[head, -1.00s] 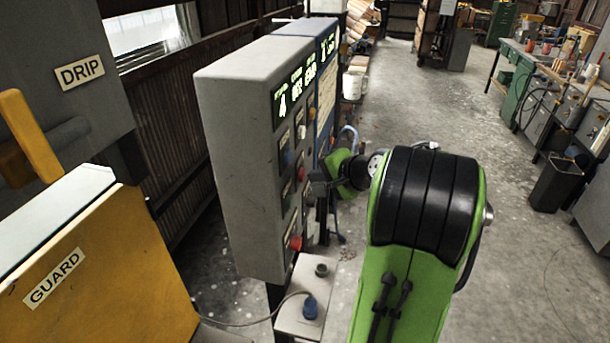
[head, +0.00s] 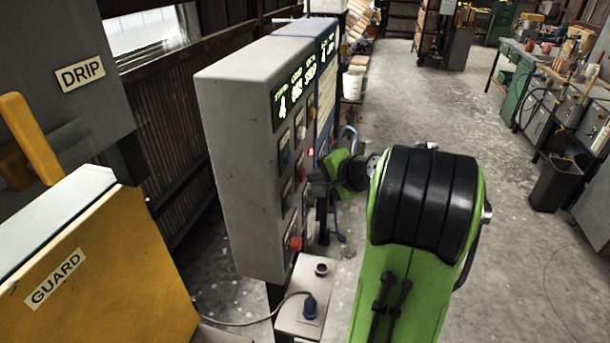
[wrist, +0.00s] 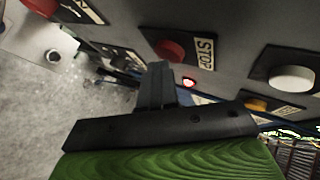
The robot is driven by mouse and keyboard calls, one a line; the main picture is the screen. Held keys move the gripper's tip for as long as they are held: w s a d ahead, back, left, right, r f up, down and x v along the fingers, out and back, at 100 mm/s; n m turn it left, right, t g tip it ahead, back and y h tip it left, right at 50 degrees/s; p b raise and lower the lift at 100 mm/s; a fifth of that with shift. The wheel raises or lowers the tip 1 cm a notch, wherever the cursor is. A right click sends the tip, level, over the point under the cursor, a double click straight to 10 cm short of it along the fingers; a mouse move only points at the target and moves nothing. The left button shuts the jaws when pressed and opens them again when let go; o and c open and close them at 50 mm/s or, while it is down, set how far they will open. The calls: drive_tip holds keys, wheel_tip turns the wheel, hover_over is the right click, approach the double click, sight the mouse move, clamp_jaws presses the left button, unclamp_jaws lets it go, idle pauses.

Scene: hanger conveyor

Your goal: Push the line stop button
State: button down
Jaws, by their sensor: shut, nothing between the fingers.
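The grey control panel (head: 238,150) stands left of my arm, its button face turned toward the right. In the wrist view a red button (wrist: 168,50) on a dark plate sits beside a white label reading STOP (wrist: 205,52). My gripper (wrist: 158,72) is shut and empty, its fingertips just below this button in the picture. I cannot tell whether they touch it. In the head view my gripper (head: 318,184) is at the panel's face and hides part of it. A small red lamp glows near the fingers in the wrist view (wrist: 188,83); a red glow also shows in the head view (head: 311,152).
A white button (wrist: 292,78) and a yellow button (wrist: 258,104) are nearby. A larger red button (head: 295,243) is low on the panel. The yellow guard (head: 100,270) is at left. Open floor lies right.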

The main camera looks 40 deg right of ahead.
drive_tip(key=shift+s+d, duration=0.1)
drive_tip(key=s+d, duration=0.1)
drive_tip(key=s, duration=0.1)
drive_tip(key=s+d, duration=0.2)
drive_tip(key=shift+s+d, duration=0.3)
